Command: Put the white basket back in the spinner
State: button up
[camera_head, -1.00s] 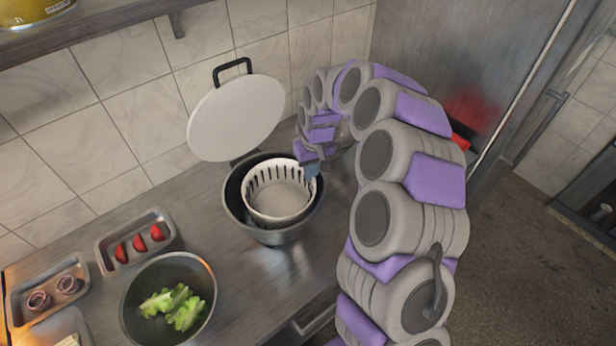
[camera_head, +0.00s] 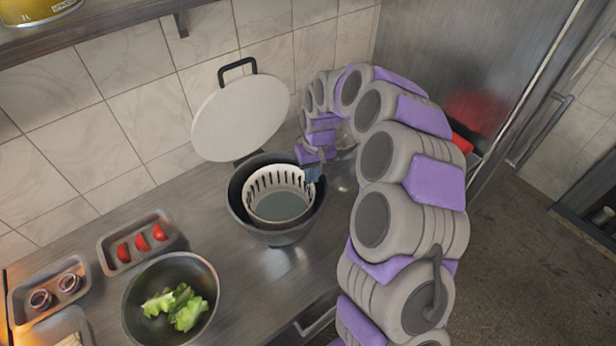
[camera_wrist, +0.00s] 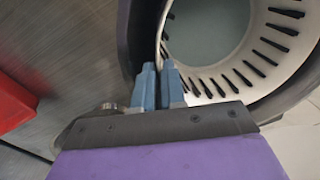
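The white basket (camera_head: 262,181), with dark slots around its wall, sits inside the dark grey spinner bowl (camera_head: 239,203) on the counter. Its rim is around the level of the bowl's rim, and I cannot tell whether its base rests on the bottom. My gripper (camera_head: 313,174) is at the right side of the basket's rim. In the wrist view, the blue fingertips of my gripper (camera_wrist: 160,80) are close together with the basket's thin wall (camera_wrist: 205,79) between them. The spinner's round white lid (camera_head: 240,117), with a black handle, stands open behind the bowl.
A bowl of lettuce (camera_head: 136,322), a tray of tomato pieces (camera_head: 109,267) and a tray of onion (camera_head: 20,313) are on the counter at left. A tiled wall is behind, and a shelf (camera_head: 110,33) hangs at upper left. A red object (camera_wrist: 12,103) shows in the wrist view.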

notch_tip(320, 180, up, 11)
jog(key=p, duration=0.1)
jog(key=shift+w+d+f, duration=0.15)
jog(key=shift+d, duration=0.2)
